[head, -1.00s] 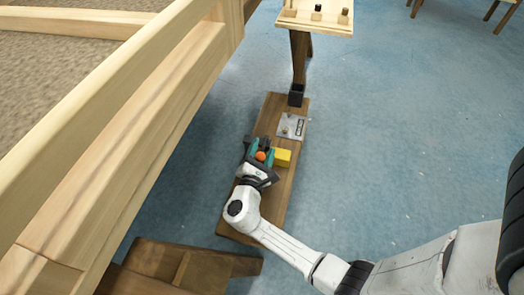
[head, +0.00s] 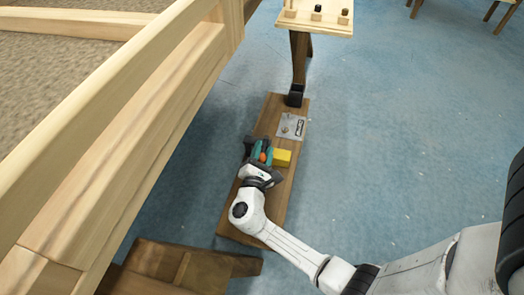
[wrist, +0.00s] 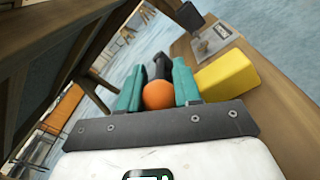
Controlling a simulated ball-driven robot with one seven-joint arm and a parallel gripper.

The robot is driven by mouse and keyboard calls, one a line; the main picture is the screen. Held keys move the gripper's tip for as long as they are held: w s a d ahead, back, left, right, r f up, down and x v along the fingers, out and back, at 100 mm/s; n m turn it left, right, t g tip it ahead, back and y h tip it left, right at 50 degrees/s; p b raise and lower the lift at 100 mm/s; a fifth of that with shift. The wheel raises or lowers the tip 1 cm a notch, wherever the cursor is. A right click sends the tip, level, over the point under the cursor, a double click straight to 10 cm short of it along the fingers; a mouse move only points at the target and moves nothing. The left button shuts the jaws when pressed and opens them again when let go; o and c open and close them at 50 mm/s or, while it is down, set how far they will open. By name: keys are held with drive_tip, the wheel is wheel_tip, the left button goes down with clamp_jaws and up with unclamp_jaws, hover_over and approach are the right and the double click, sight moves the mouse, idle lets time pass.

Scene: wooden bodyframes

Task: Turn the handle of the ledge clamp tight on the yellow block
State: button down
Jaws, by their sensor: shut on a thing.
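The ledge clamp is a dark piece (wrist: 160,66) with an orange round handle (wrist: 157,95), which also shows in the head view (head: 263,157). My gripper (head: 263,150) has its teal fingers on either side of the orange handle and is shut on it. In the wrist view the gripper (wrist: 158,88) hides part of the clamp. The yellow block (head: 282,158) lies on the wooden ledge (head: 272,205), just right of the fingers. It also shows in the wrist view (wrist: 228,76). Contact between the clamp jaw and the block cannot be seen.
A metal plate (head: 291,127) lies on the ledge beyond the block. A dark post (head: 299,65) rises at the ledge's far end, under a light wooden tray (head: 318,18). A large wooden frame (head: 125,135) runs along the left. Blue floor is clear to the right.

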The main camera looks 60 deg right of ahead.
drive_tip(key=n+t, duration=0.1)
drive_tip(key=t+y, duration=0.1)
drive_tip(key=s+n+t+y, duration=0.1)
drive_tip(key=shift+s+d+n+t+b, duration=0.1)
drive_tip(key=shift+d+n+t+b, duration=0.2)
drive_tip(key=shift+b, duration=0.1)
drive_tip(key=c, duration=0.8)
unclamp_jaws()
drive_tip(key=p+v, duration=0.3)
drive_tip(key=v, duration=0.7)
drive_tip(key=shift+s+a, duration=0.2)
drive_tip(key=shift+a, duration=0.15)
